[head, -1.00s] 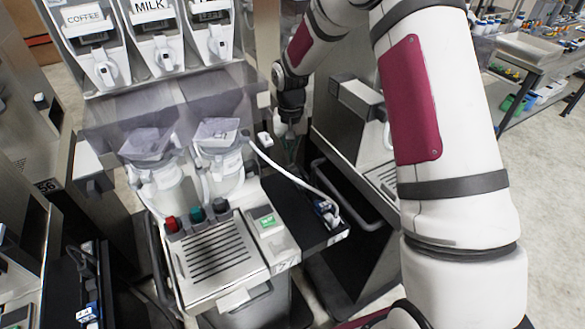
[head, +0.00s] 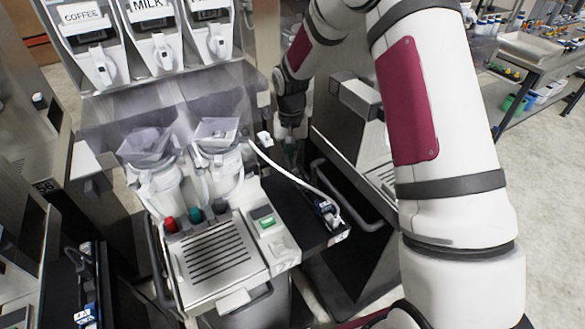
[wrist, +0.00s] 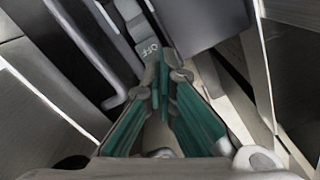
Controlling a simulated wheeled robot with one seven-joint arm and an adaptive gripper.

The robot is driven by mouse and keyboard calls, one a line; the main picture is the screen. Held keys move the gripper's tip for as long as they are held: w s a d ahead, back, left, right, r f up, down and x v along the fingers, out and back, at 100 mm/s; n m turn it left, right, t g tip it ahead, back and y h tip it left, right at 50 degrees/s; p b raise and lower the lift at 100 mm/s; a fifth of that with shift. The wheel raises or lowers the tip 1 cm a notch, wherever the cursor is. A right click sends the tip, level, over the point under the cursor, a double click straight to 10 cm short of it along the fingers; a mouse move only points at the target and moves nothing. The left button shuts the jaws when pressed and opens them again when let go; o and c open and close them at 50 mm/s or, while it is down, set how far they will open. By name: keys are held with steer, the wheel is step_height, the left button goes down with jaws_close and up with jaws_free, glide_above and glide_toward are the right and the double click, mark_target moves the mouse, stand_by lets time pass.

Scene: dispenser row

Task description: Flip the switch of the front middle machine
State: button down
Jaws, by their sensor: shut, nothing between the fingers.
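The middle machine (head: 220,262) has a drip tray, three coloured knobs and two clear jars. A small white part (head: 264,139) sticks out near its back right side; I cannot tell whether it is the switch. My gripper (head: 290,157) is low behind the machine's right side, partly lost against dark surfaces. In the wrist view its green fingers (wrist: 160,82) are together and empty. Their tips are close to a small grey piece marked "OFF" (wrist: 150,48), apparently the switch. I cannot tell whether they touch it.
A white hose (head: 290,176) curves over the black side shelf (head: 305,232). Another metal machine (head: 350,125) stands close on the right, leaving a narrow gap. Dispensers labelled COFFEE (head: 88,40) and MILK (head: 150,38) stand above. Open floor lies at far right.

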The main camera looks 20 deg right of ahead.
steer(key=shift+f, duration=0.3)
steer(key=shift+r+p, duration=0.45)
steer(key=shift+r, duration=3.1)
steer(key=shift+r, duration=0.15)
steer(key=s+r+n+t, duration=0.1)
steer(key=s+r, duration=0.5)
steer(key=r, duration=0.3)
steer(key=s+r+n+t, duration=0.1)
steer(key=s+r+t, duration=0.1)
steer(key=s+r, duration=0.65)
steer(key=s+r+n+t, duration=0.1)
steer(key=s+r, duration=0.2)
steer(key=s, duration=0.6)
steer(key=s+r+t, duration=0.1)
steer(key=s+r, duration=0.2)
steer(key=s, duration=0.6)
steer(key=shift+n+t, duration=0.3)
steer(key=shift+n, duration=0.1)
